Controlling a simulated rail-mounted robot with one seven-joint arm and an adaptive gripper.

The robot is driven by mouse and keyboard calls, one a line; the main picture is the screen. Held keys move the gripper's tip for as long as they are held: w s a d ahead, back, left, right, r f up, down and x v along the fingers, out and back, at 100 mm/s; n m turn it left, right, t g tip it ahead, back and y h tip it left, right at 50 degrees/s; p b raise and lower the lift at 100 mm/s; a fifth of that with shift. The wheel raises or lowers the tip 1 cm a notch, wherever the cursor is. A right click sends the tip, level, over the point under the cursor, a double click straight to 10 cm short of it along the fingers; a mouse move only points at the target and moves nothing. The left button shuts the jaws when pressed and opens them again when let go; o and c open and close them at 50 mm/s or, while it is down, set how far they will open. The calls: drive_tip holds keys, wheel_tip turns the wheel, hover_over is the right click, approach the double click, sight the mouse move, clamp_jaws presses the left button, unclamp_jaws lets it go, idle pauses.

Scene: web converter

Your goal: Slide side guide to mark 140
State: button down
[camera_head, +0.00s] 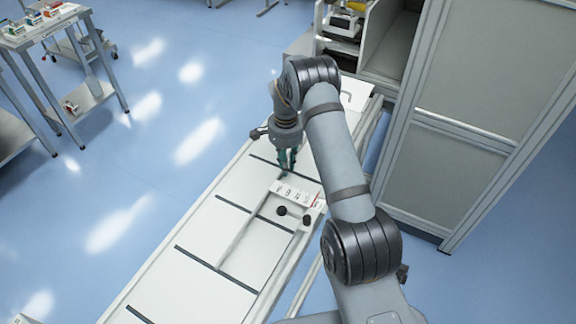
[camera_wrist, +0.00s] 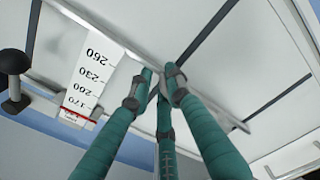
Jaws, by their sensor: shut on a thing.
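The side guide (camera_head: 240,236) is a thin pale rail lying along the white conveyor bed; in the wrist view it is a long grey strip (camera_wrist: 110,32) running diagonally. My gripper (camera_head: 286,172) is low over the bed at the guide's far end. In the wrist view its green fingers (camera_wrist: 160,78) are shut on the guide's edge. The white scale plate (camera_head: 293,194) lies beside the guide; in the wrist view the scale (camera_wrist: 90,75) reads 260, 230, 200 and 170, upside down. A red-edged label (camera_wrist: 76,117) is at its outer end. I cannot read a 140 mark.
Two black knobs (camera_head: 282,211) stand close to the scale, and one shows in the wrist view (camera_wrist: 14,62). Dark slots (camera_head: 200,270) cross the white bed. A grey cabinet (camera_head: 475,110) stands at right. A cart (camera_head: 45,35) stands far left, with open blue floor between.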

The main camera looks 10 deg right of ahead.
drive_tip(key=shift+w+r, duration=0.15)
drive_tip(key=shift+w, duration=0.25)
drive_tip(key=c, duration=2)
unclamp_jaws()
drive_tip(key=shift+a, duration=0.1)
drive_tip(key=shift+c, duration=0.2)
drive_tip(key=o, duration=0.5)
drive_tip(key=shift+s, duration=0.2)
wheel_tip(320, 180, up, 12)
drive_tip(key=shift+f, duration=0.1)
drive_tip(key=shift+f, duration=0.15)
wheel_tip(320, 180, down, 12)
drive_tip(key=shift+r, duration=0.15)
drive_tip(key=shift+s+d, duration=0.25)
drive_tip(key=shift+d, duration=0.05)
